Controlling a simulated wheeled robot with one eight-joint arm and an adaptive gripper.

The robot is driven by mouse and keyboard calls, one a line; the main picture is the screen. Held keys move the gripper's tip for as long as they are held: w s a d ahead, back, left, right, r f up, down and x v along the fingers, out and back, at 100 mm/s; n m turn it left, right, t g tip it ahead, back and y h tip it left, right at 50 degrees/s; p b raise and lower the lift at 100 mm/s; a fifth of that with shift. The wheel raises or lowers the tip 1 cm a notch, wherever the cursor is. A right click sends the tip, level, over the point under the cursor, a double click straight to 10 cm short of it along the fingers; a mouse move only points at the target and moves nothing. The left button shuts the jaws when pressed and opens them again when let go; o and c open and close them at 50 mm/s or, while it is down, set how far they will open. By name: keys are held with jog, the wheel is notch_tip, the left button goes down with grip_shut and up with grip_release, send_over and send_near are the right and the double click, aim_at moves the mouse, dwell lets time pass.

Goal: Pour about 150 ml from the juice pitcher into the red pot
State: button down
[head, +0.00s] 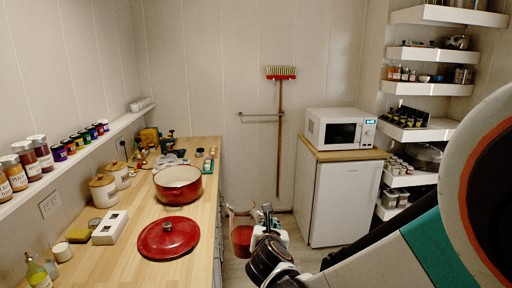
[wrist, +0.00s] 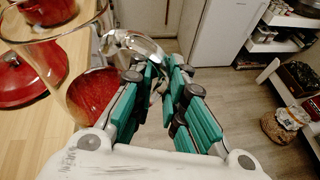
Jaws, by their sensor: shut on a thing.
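The juice pitcher (head: 241,220) is clear, with red juice in its lower part. It is about upright, held in the air just right of the counter's edge. My gripper (head: 265,218) is at its right side, and in the wrist view my gripper (wrist: 160,78) is shut on the clear handle (wrist: 137,42). The pitcher also shows large at the left of the wrist view (wrist: 92,96). The red pot (head: 178,192) stands uncovered on the wooden counter, left of and beyond the pitcher; its inside is pale. Part of the pot (wrist: 45,12) shows through the pitcher's glass.
A red lid (head: 160,240) lies on the counter (head: 110,265) in front of the pot. A white box (head: 110,228), canisters (head: 103,190) and a bottle (head: 37,272) stand at the left. A white microwave (head: 335,130) sits on a cabinet at the right. Floor between is clear.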

jog(key=s+d+f+m+h+b, duration=0.1)
jog(key=d, duration=0.7)
jog(key=s+d+f+m+h, duration=0.1)
jog(key=d+h, duration=0.1)
jog(key=d, duration=0.6)
jog(key=shift+f+m+g+b, duration=0.3)
jog(key=shift+f+m+b, duration=0.05)
jog(key=shift+m, duration=0.05)
jog(key=shift+s+d, duration=0.1)
